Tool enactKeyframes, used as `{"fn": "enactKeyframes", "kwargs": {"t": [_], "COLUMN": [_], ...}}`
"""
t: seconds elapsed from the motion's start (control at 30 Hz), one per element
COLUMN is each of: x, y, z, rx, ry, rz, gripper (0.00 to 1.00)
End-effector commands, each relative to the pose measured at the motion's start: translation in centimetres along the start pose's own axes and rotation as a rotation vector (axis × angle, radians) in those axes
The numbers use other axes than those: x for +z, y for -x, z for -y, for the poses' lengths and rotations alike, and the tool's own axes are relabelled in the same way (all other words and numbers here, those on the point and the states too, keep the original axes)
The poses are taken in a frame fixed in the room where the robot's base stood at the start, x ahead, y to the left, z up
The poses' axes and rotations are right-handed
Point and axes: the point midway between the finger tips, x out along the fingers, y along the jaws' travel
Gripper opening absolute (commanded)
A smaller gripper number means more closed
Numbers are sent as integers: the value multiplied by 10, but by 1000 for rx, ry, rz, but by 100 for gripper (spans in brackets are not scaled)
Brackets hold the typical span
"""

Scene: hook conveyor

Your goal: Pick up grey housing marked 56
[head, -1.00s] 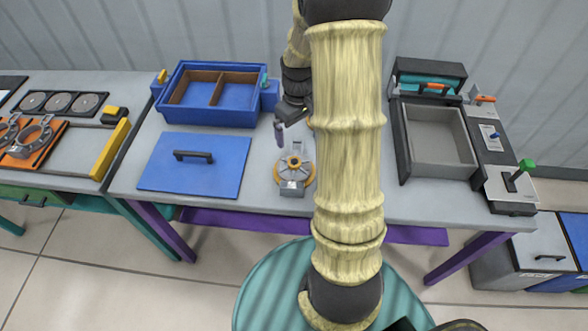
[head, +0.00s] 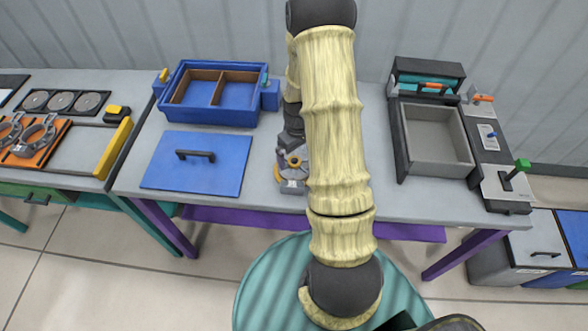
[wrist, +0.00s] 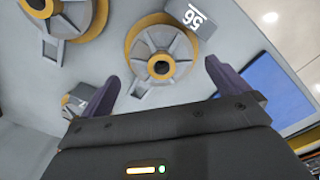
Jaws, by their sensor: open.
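The grey housing marked 56 (wrist: 152,62) has a round ribbed body with an orange-yellow rim and hub, and a grey block bearing the label. In the head view the housing (head: 292,184) lies on the table right of the blue lid, partly covered by my arm. My gripper (wrist: 160,72) is open in the wrist view, its two dark fingers apart on either side of the lower part of the housing's picture. Nothing is held between them. In the head view my gripper (head: 283,153) is just over the housing; the height gap is unclear.
In the wrist view, another similar housing (wrist: 75,15) is at upper left and part of a further one (wrist: 75,101) at left. The blue lid (head: 195,163) and blue divided box (head: 213,93) are left of my arm. A grey tray (head: 437,140) stands right.

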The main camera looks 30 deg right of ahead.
Motion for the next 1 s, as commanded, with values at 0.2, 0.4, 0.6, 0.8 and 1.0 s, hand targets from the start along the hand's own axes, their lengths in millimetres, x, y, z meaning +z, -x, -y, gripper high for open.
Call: {"fn": "enactKeyframes", "kwargs": {"t": [0.2,0.4,0.6,0.8,1.0], "x": [0,0,0,-1,-2], "y": [-19,-20,-22,-37,-59], "z": [0,0,0,0,-1], "rx": [0,0,0,-2,-1], "ry": [0,-1,-1,-1,-2], "rz": [0,-1,0,2,2], "gripper": [100,100,100,100,100]}}
